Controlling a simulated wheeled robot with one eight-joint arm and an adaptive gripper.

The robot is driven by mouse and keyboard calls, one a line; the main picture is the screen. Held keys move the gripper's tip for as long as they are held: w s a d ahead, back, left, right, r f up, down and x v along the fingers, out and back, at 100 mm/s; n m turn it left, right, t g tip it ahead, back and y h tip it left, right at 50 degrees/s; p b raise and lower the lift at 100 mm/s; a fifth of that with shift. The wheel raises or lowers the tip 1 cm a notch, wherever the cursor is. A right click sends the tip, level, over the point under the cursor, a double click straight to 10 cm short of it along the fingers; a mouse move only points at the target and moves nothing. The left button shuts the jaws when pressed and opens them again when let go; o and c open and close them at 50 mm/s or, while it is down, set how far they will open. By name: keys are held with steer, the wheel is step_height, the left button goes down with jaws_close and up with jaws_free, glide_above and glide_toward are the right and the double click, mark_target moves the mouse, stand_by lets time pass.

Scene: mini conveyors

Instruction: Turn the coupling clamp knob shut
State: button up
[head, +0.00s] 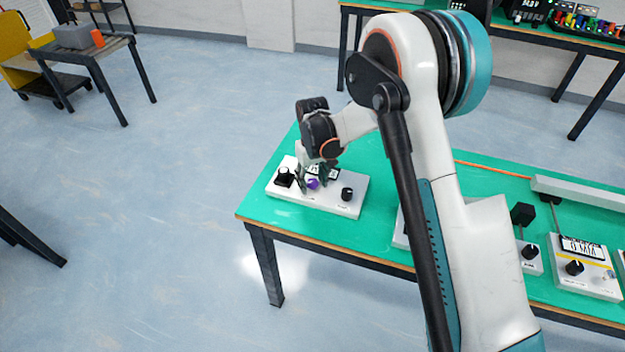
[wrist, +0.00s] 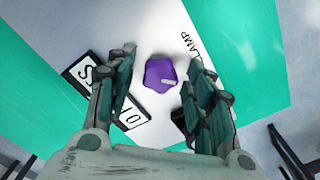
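The purple clamp knob (wrist: 163,75) sits on a white control panel (wrist: 150,25), with lettering ending in "LAMP" beside it and a pale mark on its face. In the head view the purple knob (head: 313,184) is partly hidden by my gripper, between two black knobs on the panel (head: 335,206). My gripper (wrist: 157,95) is open, with its two fingers on either side of the purple knob in the picture. A gap shows between each finger and the knob. In the head view my gripper (head: 316,178) is low over the panel.
A black knob (head: 284,177) stands left of the purple one and another black knob (head: 347,194) right of it. The panel lies near the left end of the green table (head: 262,212). Other panels (head: 590,280) stand farther right, beyond my arm.

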mark_target(312, 181)
step_height(312, 181, up, 12)
stand_by(0.8)
steer(key=s+d+r+m+t, duration=0.2)
steer(key=s+d+r+t, duration=0.1)
steer(key=s+d+r, duration=0.95)
steer(key=s+d+r+m+t, duration=0.1)
steer(key=s+d+t, duration=0.1)
steer(key=s, duration=0.7)
steer(key=s+d+r+m+t, duration=0.1)
steer(key=s+d+t, duration=0.1)
steer(key=s+d, duration=0.3)
steer(key=s, duration=0.4)
steer(key=shift+s+r+m, duration=0.25)
steer(key=shift+s+m, duration=0.15)
